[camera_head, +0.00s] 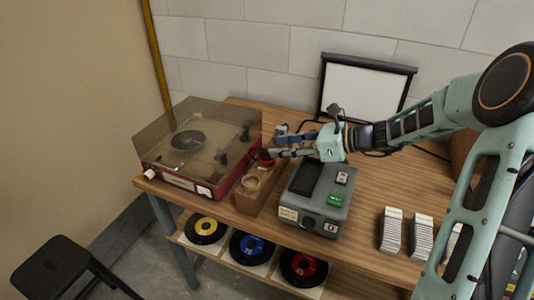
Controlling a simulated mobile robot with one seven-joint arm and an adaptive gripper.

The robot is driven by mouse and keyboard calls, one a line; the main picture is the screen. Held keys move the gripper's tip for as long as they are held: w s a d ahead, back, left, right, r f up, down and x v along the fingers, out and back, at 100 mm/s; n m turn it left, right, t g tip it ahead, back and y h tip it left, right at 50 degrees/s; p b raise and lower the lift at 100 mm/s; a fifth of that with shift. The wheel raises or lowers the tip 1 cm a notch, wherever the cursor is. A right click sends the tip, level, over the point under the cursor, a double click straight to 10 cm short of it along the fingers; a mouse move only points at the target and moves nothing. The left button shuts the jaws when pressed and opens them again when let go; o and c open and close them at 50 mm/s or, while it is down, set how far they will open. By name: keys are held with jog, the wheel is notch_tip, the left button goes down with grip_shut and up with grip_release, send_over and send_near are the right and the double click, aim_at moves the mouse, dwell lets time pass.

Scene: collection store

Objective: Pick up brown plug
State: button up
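A small round brown piece (251,182) sits at the front end of a wooden block (246,202) between the record player and the grey device. It may be the brown plug, but it is too small to be sure. My gripper (272,146) reaches in from the right, fingers pointing left, over the back of the block. Its two fingers are apart, and I see nothing clearly held between them. A small red thing (265,157) shows just below the fingertips and is partly hidden by them.
A red record player (182,178) with a clear lid stands left. A grey device (318,205) with a green label stands right of the block. White card stacks (391,231) stand farther right, a framed screen (362,92) behind. Records (252,246) lie on the lower shelf.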

aim_at(268, 147)
jog(key=shift+f+x, duration=0.15)
jog(key=shift+x, duration=1.2)
jog(key=shift+f+x, duration=0.2)
jog(key=shift+x, duration=1.2)
jog(key=shift+d+r, duration=0.1)
jog(key=shift+d, duration=0.1)
grip_shut()
